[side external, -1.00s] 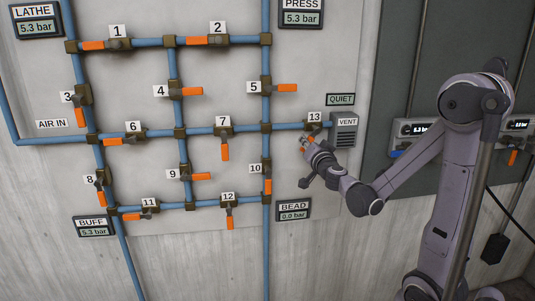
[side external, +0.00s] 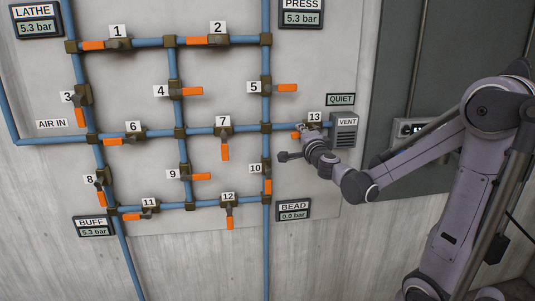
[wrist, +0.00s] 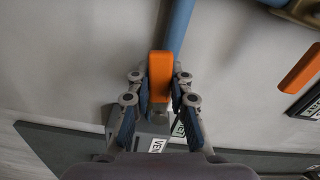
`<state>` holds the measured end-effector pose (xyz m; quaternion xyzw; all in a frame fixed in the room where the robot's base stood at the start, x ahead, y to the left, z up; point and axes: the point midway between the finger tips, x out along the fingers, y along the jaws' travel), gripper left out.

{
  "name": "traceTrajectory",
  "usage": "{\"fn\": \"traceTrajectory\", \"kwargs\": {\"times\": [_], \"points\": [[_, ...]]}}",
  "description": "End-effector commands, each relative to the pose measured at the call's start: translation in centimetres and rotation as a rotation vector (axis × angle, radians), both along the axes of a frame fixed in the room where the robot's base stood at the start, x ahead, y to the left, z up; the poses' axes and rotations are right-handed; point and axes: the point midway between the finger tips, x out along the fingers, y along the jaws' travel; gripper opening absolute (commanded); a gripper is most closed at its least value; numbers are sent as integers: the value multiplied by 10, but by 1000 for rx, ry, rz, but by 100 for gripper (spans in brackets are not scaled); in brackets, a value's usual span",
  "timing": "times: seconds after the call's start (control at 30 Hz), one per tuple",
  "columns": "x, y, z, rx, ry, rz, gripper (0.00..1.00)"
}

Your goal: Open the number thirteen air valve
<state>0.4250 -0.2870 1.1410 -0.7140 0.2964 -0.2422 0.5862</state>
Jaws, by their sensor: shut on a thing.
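The number 13 label (side external: 315,117) is above its valve at the right end of the middle blue pipe, beside the grey vent box (side external: 345,130). The valve's orange handle (side external: 296,135) shows just left of my gripper (side external: 306,132) and looks roughly in line with the pipe. In the wrist view the orange handle (wrist: 160,75) stands between the two fingers of my gripper (wrist: 160,88), in line with the blue pipe (wrist: 178,28) above it. My gripper is shut on the handle. The valve body is mostly hidden behind my gripper.
Other numbered valves sit on the blue pipe grid, with valve 10 (side external: 267,186) below left and valve 5 (side external: 287,88) above. Displays read 5.3 bar at lathe, press and buff, and 0.0 bar at bead (side external: 293,209). A QUIET sign (side external: 340,99) is above the vent.

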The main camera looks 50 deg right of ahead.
Motion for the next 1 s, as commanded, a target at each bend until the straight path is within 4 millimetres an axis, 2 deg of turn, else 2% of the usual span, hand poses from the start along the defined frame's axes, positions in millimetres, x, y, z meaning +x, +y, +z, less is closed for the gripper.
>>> {"fn": "traceTrajectory", "kwargs": {"times": [0.7,0.73,0.8,1.0], "points": [[1,0,4,56,-53,0,0],[1,0,4,56,-53,0,22],[1,0,4,56,-53,0,42],[1,0,4,56,-53,0,43]]}}
